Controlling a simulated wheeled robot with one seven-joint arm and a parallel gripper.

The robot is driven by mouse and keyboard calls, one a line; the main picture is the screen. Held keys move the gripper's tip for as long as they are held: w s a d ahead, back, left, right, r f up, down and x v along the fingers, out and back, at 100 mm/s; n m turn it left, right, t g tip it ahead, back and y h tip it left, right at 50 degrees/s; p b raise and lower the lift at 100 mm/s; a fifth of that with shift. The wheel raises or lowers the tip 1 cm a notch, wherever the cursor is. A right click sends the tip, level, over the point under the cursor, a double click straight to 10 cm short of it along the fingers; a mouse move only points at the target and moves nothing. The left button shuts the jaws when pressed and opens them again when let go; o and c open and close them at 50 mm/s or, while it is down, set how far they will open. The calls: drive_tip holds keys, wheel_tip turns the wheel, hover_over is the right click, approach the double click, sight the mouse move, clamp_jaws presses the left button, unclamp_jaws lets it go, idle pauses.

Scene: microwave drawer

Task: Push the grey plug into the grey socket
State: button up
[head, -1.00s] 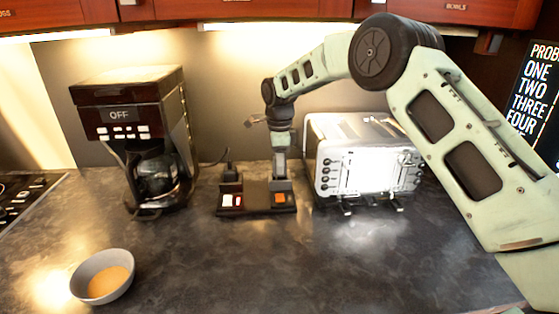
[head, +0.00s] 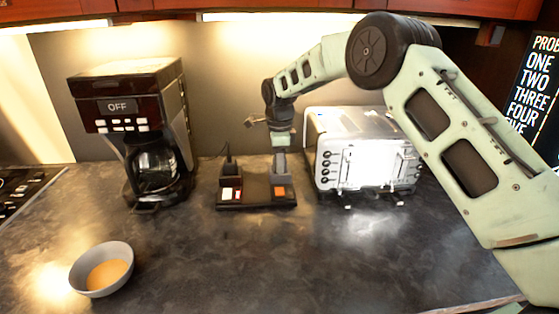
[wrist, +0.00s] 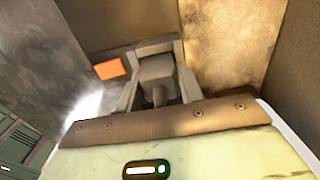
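The grey plug (wrist: 158,77) sits between my two gripper fingers in the wrist view, its cord end facing the camera. The grey socket (wrist: 153,48) shows just behind the plug, beside the orange switch (wrist: 109,69). In the head view, my gripper (head: 280,152) points straight down over the right half of the dark socket strip (head: 254,203), where the orange switch (head: 280,192) is. The fingers close around the plug's sides. The plug is at the socket, but how deep it sits is hidden.
A black plug (head: 231,169) stands in the strip's left half by red and white switches. A silver toaster (head: 365,160) is close on the right. A coffee maker (head: 150,130) stands left. A grey bowl (head: 82,279) sits front left.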

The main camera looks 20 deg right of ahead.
drive_tip(key=o, duration=0.4)
drive_tip(key=shift+s+f, duration=0.1)
wheel_tip(320, 180, up, 12)
drive_tip(key=shift+r+b, duration=0.1)
drive_tip(key=shift+b, duration=0.8)
